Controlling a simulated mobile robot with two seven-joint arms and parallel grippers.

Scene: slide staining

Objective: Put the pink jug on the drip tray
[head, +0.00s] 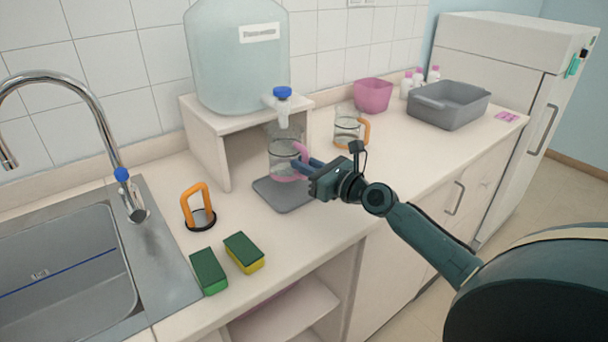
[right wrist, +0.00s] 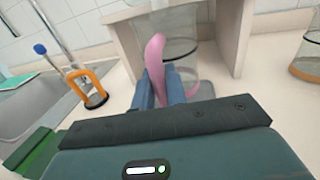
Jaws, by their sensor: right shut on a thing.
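The pink jug (head: 283,160) is a clear jug with a pink handle and pink base. In the head view it is upright under the blue-topped tap, over the grey drip tray (head: 283,201). I cannot tell whether its base touches the tray. My right gripper (head: 309,165) is shut on the jug's pink handle; the handle stands between the blue fingers (right wrist: 166,90) in the right wrist view, with the clear jug body (right wrist: 180,50) behind it. My left gripper is not in view.
A large water container (head: 238,65) stands on a white stand (head: 213,150) behind. An orange-handled jug (head: 347,126) stands to the right, and an orange-handled item (head: 199,208) to the left. Two sponges (head: 243,252) lie in front, near the sink (head: 65,270). A grey bin (head: 449,105) is farther right.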

